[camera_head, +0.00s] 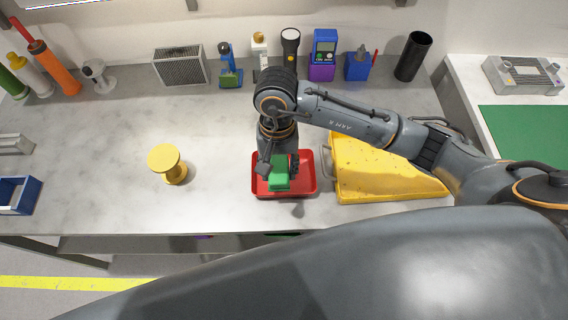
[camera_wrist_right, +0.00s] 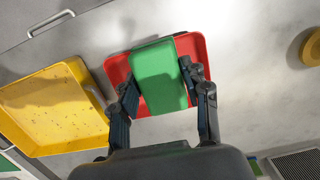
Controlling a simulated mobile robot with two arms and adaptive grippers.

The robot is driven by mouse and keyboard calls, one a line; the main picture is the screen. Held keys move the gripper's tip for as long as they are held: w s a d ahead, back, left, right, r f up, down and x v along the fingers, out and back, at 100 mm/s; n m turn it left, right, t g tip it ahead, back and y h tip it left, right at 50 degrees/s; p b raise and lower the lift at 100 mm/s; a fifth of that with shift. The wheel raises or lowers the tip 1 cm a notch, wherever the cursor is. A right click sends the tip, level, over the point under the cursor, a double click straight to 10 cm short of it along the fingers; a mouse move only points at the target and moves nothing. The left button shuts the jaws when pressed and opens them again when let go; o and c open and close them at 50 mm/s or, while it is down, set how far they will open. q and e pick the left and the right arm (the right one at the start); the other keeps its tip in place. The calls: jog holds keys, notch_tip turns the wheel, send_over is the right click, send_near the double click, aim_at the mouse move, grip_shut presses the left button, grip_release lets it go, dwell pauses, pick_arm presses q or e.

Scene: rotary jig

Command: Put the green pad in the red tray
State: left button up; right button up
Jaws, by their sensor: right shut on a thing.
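The green pad (camera_head: 279,175) is over the red tray (camera_head: 306,189) in the head view. My right gripper (camera_head: 279,166) is shut on the pad, with a finger on either side of it. In the right wrist view the pad (camera_wrist_right: 160,78) sits between the fingertips of the gripper (camera_wrist_right: 160,85), and the red tray (camera_wrist_right: 200,47) shows behind it. The pad covers the middle of the tray. I cannot tell whether the pad touches the tray floor. My left gripper is not in view.
A yellow tray (camera_head: 385,180) stands close to the right of the red tray. A yellow spool-shaped part (camera_head: 168,163) stands to the left, with clear table between. Several tools and a black cup (camera_head: 413,56) line the back wall. A blue bin (camera_head: 16,195) is at the left edge.

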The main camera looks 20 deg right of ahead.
aim_at(282, 159)
jog(key=shift+w+d+f+p, duration=0.15)
jog(key=shift+w+d+f, duration=0.25)
jog(key=shift+f, duration=0.2)
jog(key=shift+w+d+f+p, duration=0.15)
jog(key=shift+w+d+f, duration=0.1)
jog(key=shift+w+f, duration=0.3)
jog(key=shift+w+d+f, duration=0.2)
jog(key=shift+w+f, duration=0.05)
jog(key=shift+f, duration=0.35)
notch_tip(282, 159, down, 3)
jog(key=shift+w+d+p, duration=0.1)
jog(key=shift+d+p, duration=0.05)
jog(key=shift+p, duration=1)
jog(key=shift+f, duration=0.2)
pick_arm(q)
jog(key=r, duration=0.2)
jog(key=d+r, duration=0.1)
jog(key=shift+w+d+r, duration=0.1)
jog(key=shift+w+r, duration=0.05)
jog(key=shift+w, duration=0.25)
pick_arm(e)
jog(key=shift+f, duration=0.15)
jog(key=shift+f+b, duration=0.15)
jog(key=shift+b, duration=0.2)
jog(key=o, duration=1.1)
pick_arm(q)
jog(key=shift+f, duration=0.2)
